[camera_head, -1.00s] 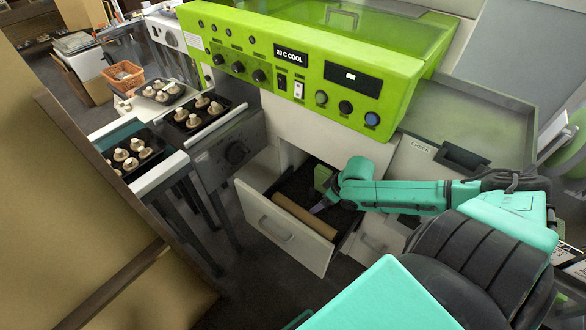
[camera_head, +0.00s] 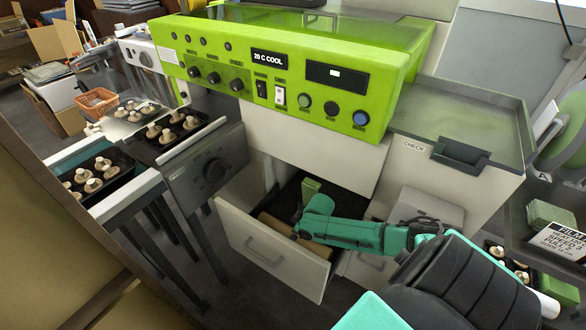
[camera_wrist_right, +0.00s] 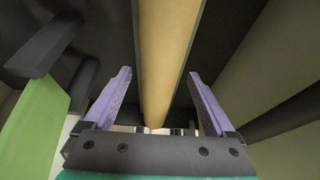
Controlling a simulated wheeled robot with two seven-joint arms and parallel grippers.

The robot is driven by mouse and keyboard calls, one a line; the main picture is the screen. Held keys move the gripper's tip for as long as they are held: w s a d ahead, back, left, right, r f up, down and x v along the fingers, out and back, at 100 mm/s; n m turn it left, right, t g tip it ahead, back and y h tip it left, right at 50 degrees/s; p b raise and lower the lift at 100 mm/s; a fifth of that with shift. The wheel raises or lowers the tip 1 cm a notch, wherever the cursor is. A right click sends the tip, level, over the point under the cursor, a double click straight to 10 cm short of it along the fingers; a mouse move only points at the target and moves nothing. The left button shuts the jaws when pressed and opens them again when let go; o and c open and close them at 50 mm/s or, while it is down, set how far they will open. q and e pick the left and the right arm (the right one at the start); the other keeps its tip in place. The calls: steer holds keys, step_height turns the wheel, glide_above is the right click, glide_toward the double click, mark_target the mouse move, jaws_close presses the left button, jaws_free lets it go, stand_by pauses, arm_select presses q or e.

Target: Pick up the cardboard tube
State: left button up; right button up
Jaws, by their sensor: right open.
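The tan cardboard tube (camera_head: 284,231) lies in the open white drawer (camera_head: 262,252) under the green machine. My right arm reaches into the drawer over it and hides part of the tube. In the right wrist view the tube (camera_wrist_right: 166,60) runs lengthwise between the two purple fingers of my right gripper (camera_wrist_right: 163,100), with a gap on each side. The right gripper is open. The head view does not show its fingertips clearly. My left gripper is not in view.
A green object (camera_head: 311,187) stands at the drawer's back; it is probably the green thing at the left of the wrist view. The green machine (camera_head: 290,60) overhangs the drawer. Mushroom trays (camera_head: 183,128) stand at the left. A brown panel (camera_head: 40,230) fills the lower left.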

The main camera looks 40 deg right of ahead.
steer(key=shift+r, duration=0.15)
jaws_close()
